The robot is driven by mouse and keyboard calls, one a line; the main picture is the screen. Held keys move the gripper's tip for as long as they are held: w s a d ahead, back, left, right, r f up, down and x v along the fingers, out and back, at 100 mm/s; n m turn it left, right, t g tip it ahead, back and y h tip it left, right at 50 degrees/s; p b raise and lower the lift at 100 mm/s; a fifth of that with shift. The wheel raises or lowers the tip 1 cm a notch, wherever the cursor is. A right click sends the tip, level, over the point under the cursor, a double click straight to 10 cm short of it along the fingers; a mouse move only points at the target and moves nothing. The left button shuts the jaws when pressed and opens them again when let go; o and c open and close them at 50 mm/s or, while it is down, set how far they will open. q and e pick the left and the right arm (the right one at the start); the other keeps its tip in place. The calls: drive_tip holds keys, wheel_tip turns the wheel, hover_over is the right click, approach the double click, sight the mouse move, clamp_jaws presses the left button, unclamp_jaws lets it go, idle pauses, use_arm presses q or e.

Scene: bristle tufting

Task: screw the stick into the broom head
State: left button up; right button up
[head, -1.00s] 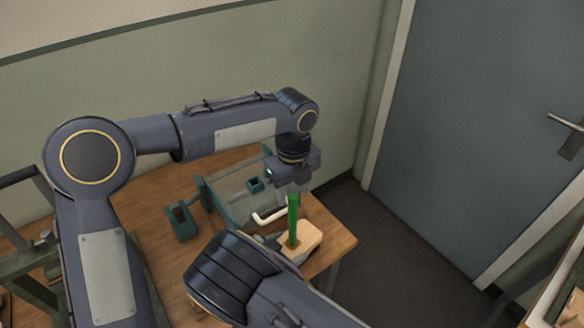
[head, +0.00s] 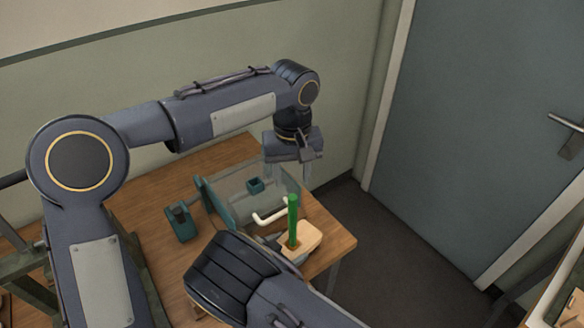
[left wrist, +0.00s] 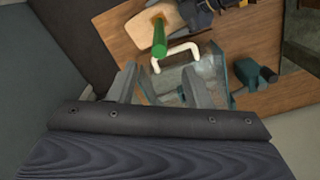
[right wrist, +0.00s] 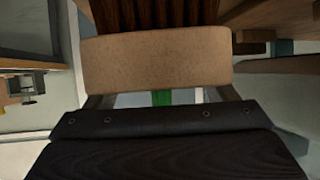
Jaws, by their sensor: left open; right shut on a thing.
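The green stick (head: 292,218) stands upright on the pale wooden broom head (head: 308,238), at the table's right end. How deep it sits cannot be told. My left gripper (head: 288,172) is open and empty above the stick, clear of its top. In the left wrist view, the stick (left wrist: 159,42) is beyond the open fingers (left wrist: 160,82). My right gripper (right wrist: 163,98) is shut on the broom head (right wrist: 155,60), with dark bristles (right wrist: 150,14) beyond it. Part of the green stick (right wrist: 162,98) shows between the fingers.
A clear-walled box (head: 240,188) with teal parts and a white bent handle (head: 268,217) stands close to the left of the stick. A teal block (head: 181,222) is farther left on the wooden table (head: 150,205). The table's right edge is near the broom head.

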sight(292, 206)
use_arm(q)
drive_tip(key=n, duration=0.3)
drive_tip(key=r+n, duration=0.1)
drive_tip(key=n, duration=0.3)
drive_tip(key=shift+s+r, duration=0.1)
drive_tip(key=shift+r, duration=0.1)
drive_tip(key=shift+f, duration=0.15)
wheel_tip(292, 206, down, 12)
drive_tip(key=shift+r, duration=0.1)
idle(0.3)
